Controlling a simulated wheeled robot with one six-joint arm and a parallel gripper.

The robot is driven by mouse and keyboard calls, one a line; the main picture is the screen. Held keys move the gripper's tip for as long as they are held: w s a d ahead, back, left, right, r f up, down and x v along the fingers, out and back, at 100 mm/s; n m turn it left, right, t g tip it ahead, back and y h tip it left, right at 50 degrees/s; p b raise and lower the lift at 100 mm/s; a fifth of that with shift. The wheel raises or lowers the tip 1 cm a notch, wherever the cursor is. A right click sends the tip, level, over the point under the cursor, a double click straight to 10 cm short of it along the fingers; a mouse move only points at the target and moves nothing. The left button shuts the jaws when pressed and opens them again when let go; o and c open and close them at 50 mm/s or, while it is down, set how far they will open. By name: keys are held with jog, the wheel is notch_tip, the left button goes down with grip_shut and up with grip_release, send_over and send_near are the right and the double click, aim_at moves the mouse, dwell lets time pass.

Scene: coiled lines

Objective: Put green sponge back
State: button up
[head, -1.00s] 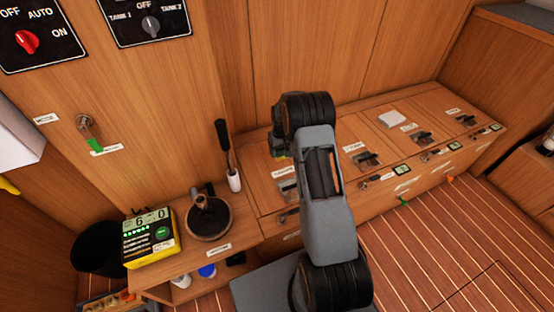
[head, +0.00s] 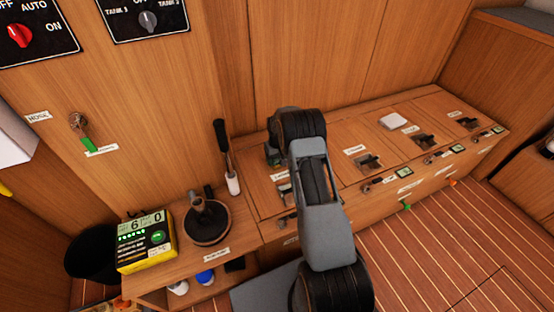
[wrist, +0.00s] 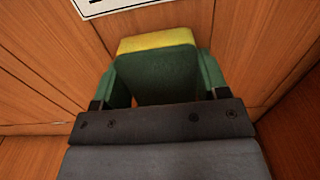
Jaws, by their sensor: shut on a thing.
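The green sponge (wrist: 158,43), with a yellow layer along its far edge, sits between the fingers in the wrist view. My gripper (wrist: 156,70) is shut on it, one finger at each side. In the head view my own arm hides most of the gripper and the sponge. Only a small greenish patch shows left of the arm, above the wooden locker top (head: 262,192). I cannot tell from these views how high the sponge is above that top.
A black-handled lever (head: 226,155) stands left of my arm. Locker lids with dark latches (head: 424,141) and a white block (head: 393,121) lie right. The striped floor (head: 430,240) is clear.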

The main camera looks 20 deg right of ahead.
jog(key=shift+f, duration=0.2)
jog(key=o, duration=1)
jog(key=shift+c, duration=0.2)
jog(key=shift+r, duration=0.15)
